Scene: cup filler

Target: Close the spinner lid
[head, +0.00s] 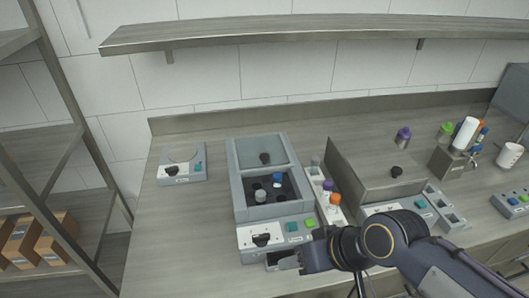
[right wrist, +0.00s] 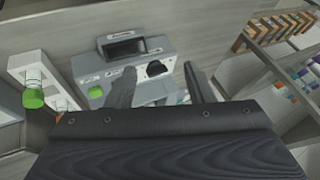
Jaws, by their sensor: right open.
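The grey box that looks like the spinner (head: 239,204) stands on the counter left of my right arm. The front part is uncovered and shows a dark inside with a blue-topped cup (head: 278,179), a grey-topped cup (head: 260,195) and black knobs. My right gripper (head: 283,261) is open, low by the front control panel (head: 246,245). In the right wrist view its two fingers (right wrist: 158,84) are apart near a grey panel with a black knob (right wrist: 156,68). My left gripper is not in view.
A rack of capped cups (head: 322,197) stands right of the box. An upright grey-brown panel (head: 370,184) rises beyond it. A small grey device (head: 182,164) stands at the left. A shelf (head: 290,31) hangs above.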

